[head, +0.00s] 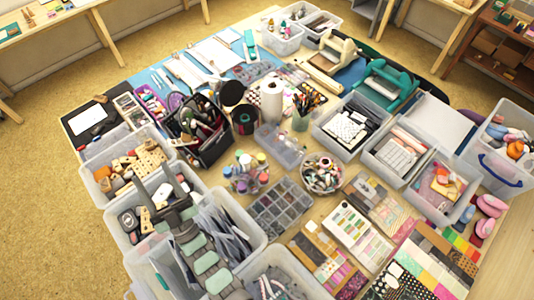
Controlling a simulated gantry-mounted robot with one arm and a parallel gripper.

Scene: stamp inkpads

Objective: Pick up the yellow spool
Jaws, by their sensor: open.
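I cannot pick out a yellow spool for certain at this size. My gripper (157,183) is dark grey, with its fingers spread, and appears empty. It is over the clear bins at the left, with my arm reaching up from the bottom. The bin near the fingertips (97,196) holds tan wooden blocks (150,158) and other small pieces. My arm hides part of the bins below it. Two dark round spool-like items (244,118) stand near the table's middle.
Small jars with coloured lids (245,178), a compartment box (282,207) and a round bowl (322,173) crowd the middle. A black caddy (205,150) of tools stands beyond my gripper. Patterned paper (415,275) covers the front right. Little table surface is free.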

